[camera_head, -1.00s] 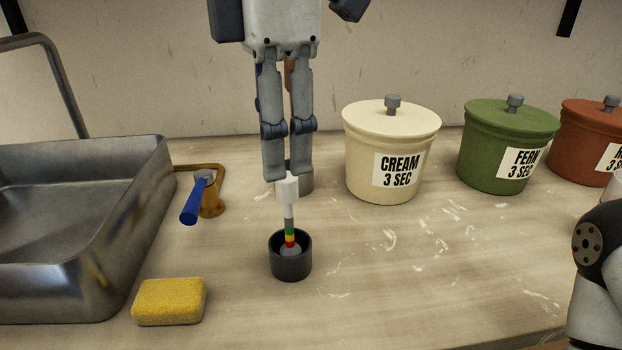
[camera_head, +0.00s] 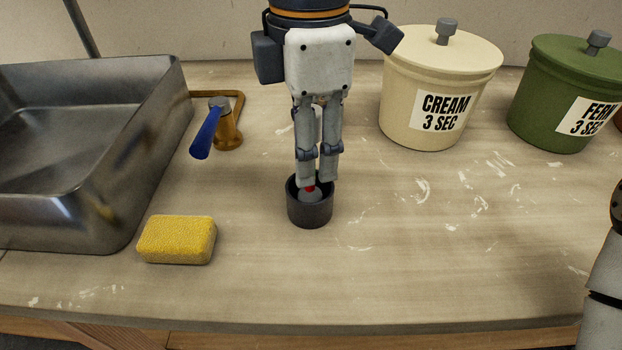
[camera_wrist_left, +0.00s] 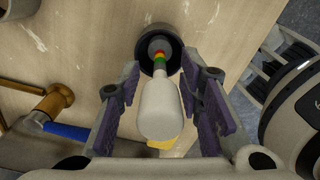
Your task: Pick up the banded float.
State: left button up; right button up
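The banded float stands upright in a dark round cup (camera_head: 310,212). In the left wrist view the float's white body (camera_wrist_left: 160,108) lies between my two finger pads, with green, yellow and red bands towards the cup (camera_wrist_left: 161,35). The left gripper (camera_wrist_left: 160,95) is open, and a gap shows between the float and each pad. My right gripper is not in view.
A yellow sponge (camera_head: 177,239) lies left of the cup. A cream pot (camera_head: 410,110) and a green pot (camera_head: 550,115) stand behind right. The worktop right of the cup is clear.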

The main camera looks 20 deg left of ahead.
pick_arm(q)
jog(key=shift+r, duration=0.1)
grip_shut()
